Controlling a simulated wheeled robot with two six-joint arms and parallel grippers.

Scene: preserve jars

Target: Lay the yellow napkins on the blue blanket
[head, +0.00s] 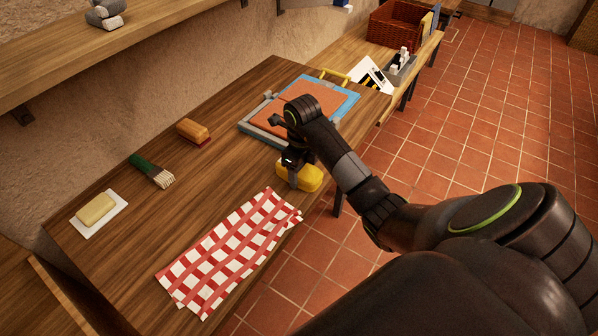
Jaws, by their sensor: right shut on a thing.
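My right gripper (299,178) reaches in from the right and points down at the table's right edge. It is shut on a yellow folded thing (314,178), which looks like a yellow napkin. The fingers cover part of it, and I cannot tell whether it touches the table. A blue flat cloth or mat (345,101), likely the blue blanket, lies behind the gripper. An orange-brown panel (275,116) covers much of it, and my wrist hides part. My left gripper is not in view.
A red-and-white checked cloth (232,252) lies in front. A green-handled brush (150,169), an orange-brown block (193,131) and a pale yellow bar (96,208) on a white sheet lie left. A wicker basket (392,24) stands at the back. The wooden table's (215,180) middle is clear.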

